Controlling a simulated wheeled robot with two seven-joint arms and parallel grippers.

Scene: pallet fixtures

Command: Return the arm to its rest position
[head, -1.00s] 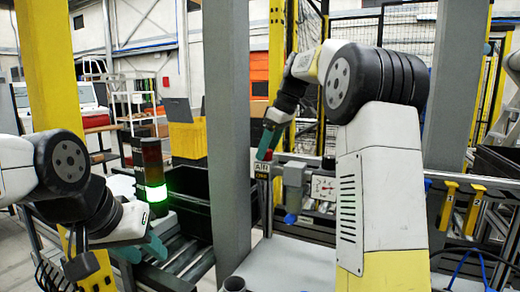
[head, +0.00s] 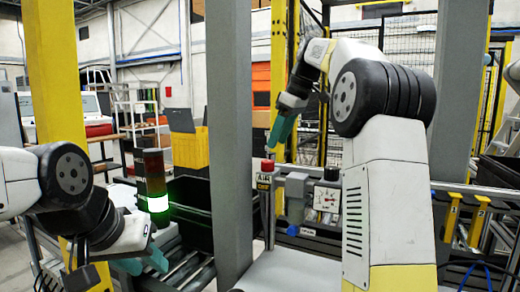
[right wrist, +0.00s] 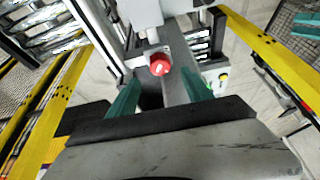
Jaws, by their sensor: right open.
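My right gripper (head: 281,133) has teal fingers and hangs above the red button (head: 267,165) on its grey post, clear of it in the head view. In the right wrist view the right gripper (right wrist: 162,95) is open, with its fingers wide apart and nothing between the tips. The red button (right wrist: 160,65) shows beyond them. The right upper arm is raised and bent at the elbow. My left gripper (head: 142,263) is low at the left, with two teal fingertips apart and no object visible in it; part of it is hidden by its own wrist.
A grey pillar (head: 229,120) stands between my arms. A lit green signal light (head: 157,200) is near the left gripper, beside rollers (head: 190,272). A dial gauge (head: 327,198) stands right of the button. Yellow numbered handles (head: 478,222) are at the right.

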